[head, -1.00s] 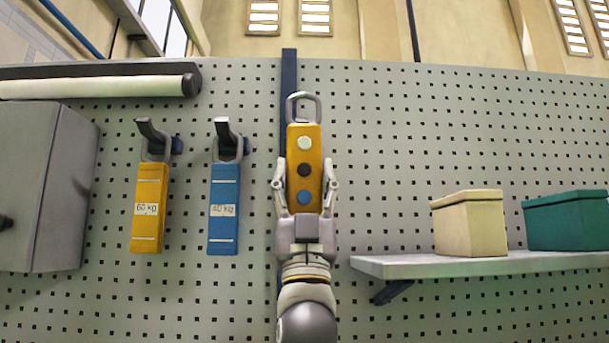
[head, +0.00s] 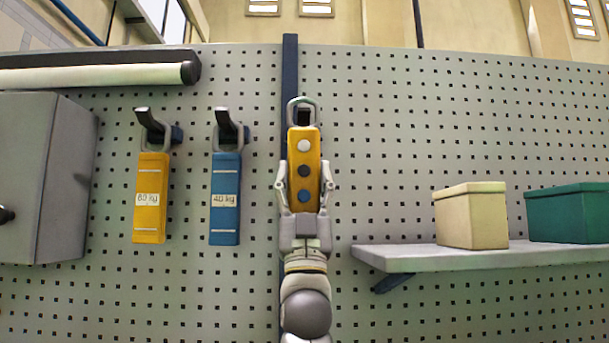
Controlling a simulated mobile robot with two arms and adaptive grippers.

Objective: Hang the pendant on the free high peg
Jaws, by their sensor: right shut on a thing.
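The pendant (head: 304,150) is a yellow upright box with a white, a dark and a blue button on its front and a grey loop (head: 302,101) on top. My right gripper (head: 304,188) is shut on its lower half, one finger on each side. The pendant is in front of a dark vertical rail (head: 289,78). A dark peg (head: 303,117) shows inside the loop. I cannot tell whether its tip passes through the loop or whether the loop bears on it. My left gripper is not in view.
A grey cabinet (head: 45,180) stands further left. A shelf (head: 420,258) at right holds a cream box (head: 470,218) and a green box (head: 568,215). The pegboard (head: 400,130) above is clear.

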